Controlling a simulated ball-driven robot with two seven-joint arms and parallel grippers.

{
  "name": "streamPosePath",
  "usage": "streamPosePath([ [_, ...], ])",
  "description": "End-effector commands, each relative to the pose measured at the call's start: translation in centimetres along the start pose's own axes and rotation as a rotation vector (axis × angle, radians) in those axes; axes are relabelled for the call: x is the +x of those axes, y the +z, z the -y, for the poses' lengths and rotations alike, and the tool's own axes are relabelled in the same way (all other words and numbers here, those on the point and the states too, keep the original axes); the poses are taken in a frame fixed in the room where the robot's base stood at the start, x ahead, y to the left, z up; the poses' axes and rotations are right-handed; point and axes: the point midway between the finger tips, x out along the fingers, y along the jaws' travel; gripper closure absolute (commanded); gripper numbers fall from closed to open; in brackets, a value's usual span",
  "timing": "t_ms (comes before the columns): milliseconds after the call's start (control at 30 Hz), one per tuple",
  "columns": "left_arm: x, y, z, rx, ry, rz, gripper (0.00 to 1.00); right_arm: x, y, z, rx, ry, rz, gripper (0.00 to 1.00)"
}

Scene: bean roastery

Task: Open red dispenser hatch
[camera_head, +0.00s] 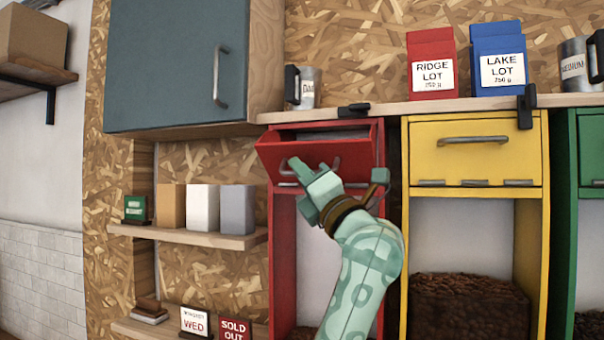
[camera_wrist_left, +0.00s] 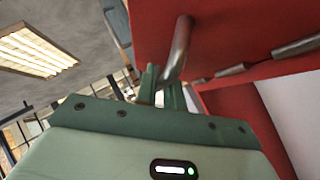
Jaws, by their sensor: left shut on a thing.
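The red dispenser (camera_head: 285,250) stands left of the yellow one. Its red hatch (camera_head: 345,150) is tilted outward at the top, leaving a dark gap above it. My left gripper (camera_head: 297,170) is at the lower left part of the hatch front, shut on the metal hatch handle. In the left wrist view the handle (camera_wrist_left: 180,45) runs from the red hatch (camera_wrist_left: 235,35) down between the fingers of my gripper (camera_wrist_left: 160,88). Part of the handle is hidden by the gripper in the head view. My right gripper is not in view.
A yellow dispenser (camera_head: 476,155) with its hatch shut stands to the right, then a green one (camera_head: 592,150). A shelf (camera_head: 390,109) with bags and mugs runs above. A blue-grey cabinet (camera_head: 170,60) hangs upper left. A lower shelf (camera_head: 190,235) holds several packs.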

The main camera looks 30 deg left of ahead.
Motion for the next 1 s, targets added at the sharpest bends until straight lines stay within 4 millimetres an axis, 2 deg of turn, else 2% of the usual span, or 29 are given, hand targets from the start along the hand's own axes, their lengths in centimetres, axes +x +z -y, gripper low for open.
streamPosePath([
  [67, 0.0, 0.0, 0.1, 0.001, -0.001, 0.0, 1.0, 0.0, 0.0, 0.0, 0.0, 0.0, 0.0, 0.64],
  [100, 0.0, 0.0, 0.1, 0.001, -0.001, 0.0, 0.85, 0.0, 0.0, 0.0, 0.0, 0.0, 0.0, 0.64],
  [133, 0.0, 0.0, 0.1, 0.001, -0.001, 0.0, 0.81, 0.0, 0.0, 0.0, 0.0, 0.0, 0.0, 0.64],
  [400, -0.1, 0.0, 0.0, 0.001, -0.001, 0.0, 0.81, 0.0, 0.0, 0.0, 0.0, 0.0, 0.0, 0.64],
  [533, -1.1, -0.1, 0.2, 0.0, -0.002, 0.001, 0.81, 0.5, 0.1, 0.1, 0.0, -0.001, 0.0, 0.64],
  [667, -3.9, -0.2, 0.4, -0.002, -0.005, 0.002, 0.81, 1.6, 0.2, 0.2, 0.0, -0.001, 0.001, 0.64],
  [900, -10.6, -0.2, 0.5, 0.0, -0.007, 0.002, 0.81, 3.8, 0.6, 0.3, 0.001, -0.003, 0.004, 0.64],
  [1000, -12.9, -0.2, 0.4, 0.001, -0.005, 0.001, 0.81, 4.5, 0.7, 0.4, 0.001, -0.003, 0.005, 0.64],
])
